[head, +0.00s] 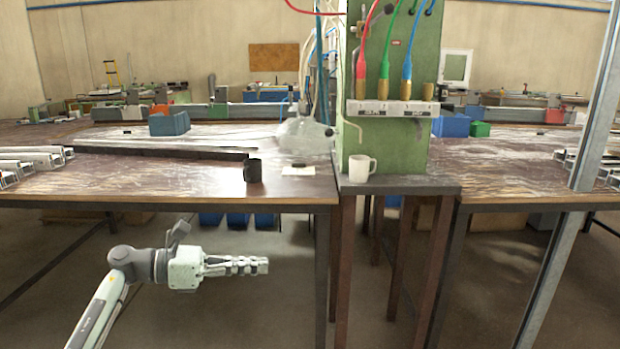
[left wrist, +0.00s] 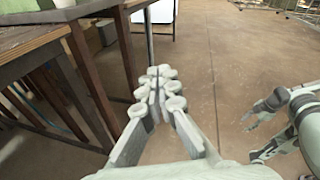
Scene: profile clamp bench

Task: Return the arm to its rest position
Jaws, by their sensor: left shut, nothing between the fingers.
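My left arm comes in from the lower left in the head view. Its gripper (head: 262,266) points to the right, in front of the bench and lower than its top. It is shut and empty, its fingers together, and it touches nothing. In the left wrist view the closed fingers (left wrist: 158,92) show in the middle, with bench legs to their left and bare floor beyond. The right gripper is outside the head view.
The wooden bench (head: 120,190) spans the left, with a black mug (head: 253,170) near its front edge. A white mug (head: 360,168) stands on the narrow table before the green column (head: 395,140). A metal post (head: 570,230) rises at right. Floor in front is clear.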

